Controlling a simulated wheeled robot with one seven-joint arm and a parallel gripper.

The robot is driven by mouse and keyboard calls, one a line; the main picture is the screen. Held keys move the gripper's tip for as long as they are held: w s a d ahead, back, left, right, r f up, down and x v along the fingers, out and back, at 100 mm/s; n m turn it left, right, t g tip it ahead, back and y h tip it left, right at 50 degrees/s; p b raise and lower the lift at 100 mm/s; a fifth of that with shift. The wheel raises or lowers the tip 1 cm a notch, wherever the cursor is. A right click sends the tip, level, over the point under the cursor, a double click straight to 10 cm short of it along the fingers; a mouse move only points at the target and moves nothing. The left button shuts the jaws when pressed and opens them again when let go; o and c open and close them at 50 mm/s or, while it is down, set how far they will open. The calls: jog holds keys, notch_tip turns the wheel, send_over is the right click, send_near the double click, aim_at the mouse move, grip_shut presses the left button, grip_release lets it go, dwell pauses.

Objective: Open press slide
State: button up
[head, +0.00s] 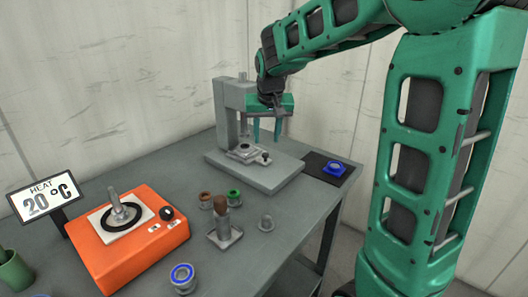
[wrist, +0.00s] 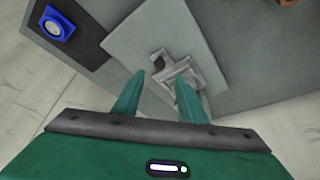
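The grey press (head: 235,120) stands at the back of the table, with an upright column and a flat base (head: 262,177). Its slide (head: 248,152) is a light grey plate low on the base, with a small dark knob (head: 264,159) at its right side. In the wrist view the slide (wrist: 178,78) lies beyond my fingertips. My gripper (head: 267,141) hangs over the base, pointing down, its two green fingers apart and empty. The fingers also show in the wrist view (wrist: 153,84), with a clear gap between them. I cannot tell the exact height of the fingertips above the slide.
A blue part (head: 335,168) lies on a dark mat right of the press. An orange heater (head: 128,240) with a "20 °C" sign (head: 45,196) stands at the left front. Several small parts and a brown-topped tool (head: 222,222) stand between heater and press.

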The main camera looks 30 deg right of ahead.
aim_at(265, 154)
jog(key=x, duration=0.7)
jog(key=shift+w+f, duration=0.1)
jog(key=shift+f, duration=0.3)
grip_shut()
